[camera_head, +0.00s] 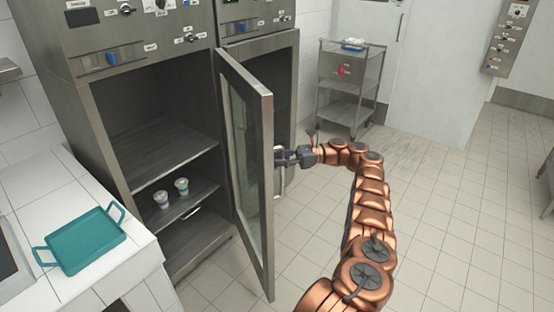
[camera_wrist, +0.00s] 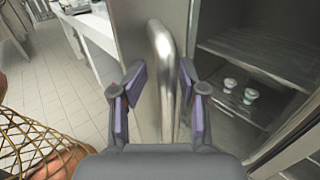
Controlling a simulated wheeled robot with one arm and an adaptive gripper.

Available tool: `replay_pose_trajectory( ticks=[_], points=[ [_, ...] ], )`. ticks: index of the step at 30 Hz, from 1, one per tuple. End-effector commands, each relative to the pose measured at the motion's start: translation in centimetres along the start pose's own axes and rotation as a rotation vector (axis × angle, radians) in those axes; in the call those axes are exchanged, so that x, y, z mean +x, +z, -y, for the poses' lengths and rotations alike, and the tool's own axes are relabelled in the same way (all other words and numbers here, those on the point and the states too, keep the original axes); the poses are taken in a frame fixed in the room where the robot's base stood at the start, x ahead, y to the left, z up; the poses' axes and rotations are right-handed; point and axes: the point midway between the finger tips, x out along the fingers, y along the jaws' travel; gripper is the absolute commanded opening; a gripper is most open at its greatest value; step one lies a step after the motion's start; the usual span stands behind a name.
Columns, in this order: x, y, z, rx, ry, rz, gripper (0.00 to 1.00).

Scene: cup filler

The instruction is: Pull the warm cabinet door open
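The warm cabinet (camera_head: 160,130) stands at the left in the head view. Its glass-panelled door (camera_head: 262,180) stands wide open, swung out to the right side of the opening. My gripper (camera_head: 285,157) is at the outer face of the door, by its handle. In the wrist view the metal handle (camera_wrist: 162,60) runs between the two fingers of my gripper (camera_wrist: 160,82). The fingers are apart, with a gap visible beside the handle. Two small cups (camera_head: 171,193) sit on a lower shelf inside the cabinet; they also show in the wrist view (camera_wrist: 240,90).
A teal tray (camera_head: 82,240) lies on the white counter at the front left. A second cabinet (camera_head: 285,75) adjoins on the right. The tiled floor (camera_head: 440,190) to the right is mostly clear.

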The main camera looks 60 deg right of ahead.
Motion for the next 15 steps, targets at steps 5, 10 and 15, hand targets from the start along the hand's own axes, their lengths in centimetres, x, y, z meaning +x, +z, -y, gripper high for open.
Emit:
replay_pose_trajectory(
  ticks=[5, 10, 15],
  points=[
    [0.1, -0.1, 0.0, 0.001, 0.002, 0.0, 0.41],
    [0.1, 0.7, 0.0, 0.002, 0.003, -0.001, 0.41],
    [0.1, 2.8, 0.0, 0.003, 0.002, -0.001, 0.41]
  ],
)
